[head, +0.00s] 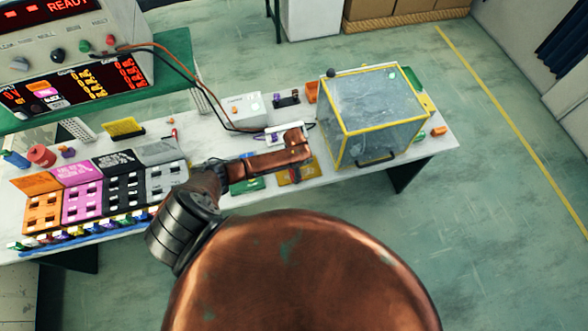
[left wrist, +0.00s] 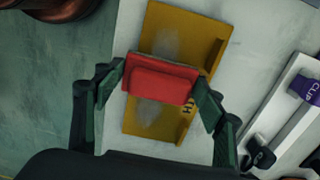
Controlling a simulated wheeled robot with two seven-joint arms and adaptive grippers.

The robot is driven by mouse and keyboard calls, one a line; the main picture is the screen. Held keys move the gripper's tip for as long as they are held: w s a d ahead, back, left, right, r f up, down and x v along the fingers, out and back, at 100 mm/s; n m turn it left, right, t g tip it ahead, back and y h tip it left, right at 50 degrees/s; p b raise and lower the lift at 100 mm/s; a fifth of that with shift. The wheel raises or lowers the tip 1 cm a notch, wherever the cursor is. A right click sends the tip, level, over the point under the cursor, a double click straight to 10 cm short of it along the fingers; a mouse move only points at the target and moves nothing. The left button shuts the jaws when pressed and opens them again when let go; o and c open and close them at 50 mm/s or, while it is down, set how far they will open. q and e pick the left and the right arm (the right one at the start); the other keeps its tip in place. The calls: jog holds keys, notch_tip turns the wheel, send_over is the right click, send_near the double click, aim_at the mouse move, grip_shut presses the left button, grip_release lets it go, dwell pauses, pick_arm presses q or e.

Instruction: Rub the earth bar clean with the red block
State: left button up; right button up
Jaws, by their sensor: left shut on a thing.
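My left gripper (head: 298,150) reaches over the table's front middle in the head view, its fingers mostly hidden by my own arm. In the left wrist view its two dark green fingers (left wrist: 162,86) are shut on the red block (left wrist: 162,78). The block lies across the middle of a yellow plate with a raised right edge (left wrist: 165,125), probably the earth bar. Grey smudges show on the plate above and below the block. I cannot tell whether block and plate touch. The plate also shows partly under my gripper in the head view (head: 290,180). My right gripper is not in view.
A clear box with yellow edges (head: 375,105) stands right of my gripper. A white strip with a purple clip (left wrist: 290,110) lies close to the plate's right. Coloured socket panels (head: 85,205) fill the table's left. Red and black cables run to a white box (head: 243,108) behind.

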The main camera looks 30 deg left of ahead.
pick_arm(q)
jog(key=shift+w+d+r+b, duration=0.15)
jog(key=shift+w+d+b, duration=0.3)
jog(key=shift+w+d, duration=0.85)
jog(key=shift+w+d+r+b, duration=0.1)
jog(key=shift+w+d+b, duration=0.35)
jog(key=shift+w+d, duration=0.8)
jog(key=shift+w+a+f, duration=0.15)
jog(key=shift+a, duration=0.1)
jog(key=s+a+p, duration=0.2)
jog(key=s+p, duration=0.1)
jog(key=s+a+p, duration=0.1)
jog(key=a, duration=0.1)
jog(key=shift+s+a+r+p, duration=0.1)
jog(key=shift+s+r+p, duration=0.15)
jog(key=shift+s+p, duration=0.15)
jog(key=shift+s+a+f, duration=0.1)
jog(key=shift+s+a, duration=0.1)
jog(key=shift+s, duration=0.1)
jog(key=w+d+b, duration=0.1)
jog(key=w+d, duration=0.1)
jog(key=w, duration=0.1)
jog(key=w+d+b, duration=0.1)
jog(key=d, duration=0.1)
jog(key=shift+w+d+f+b, duration=0.1)
jog(key=shift+w+f+b, duration=0.15)
jog(key=shift+w+b, duration=0.15)
jog(key=shift+w+d+r, duration=0.1)
jog(key=shift+w+d, duration=0.1)
jog(key=shift+w, duration=0.15)
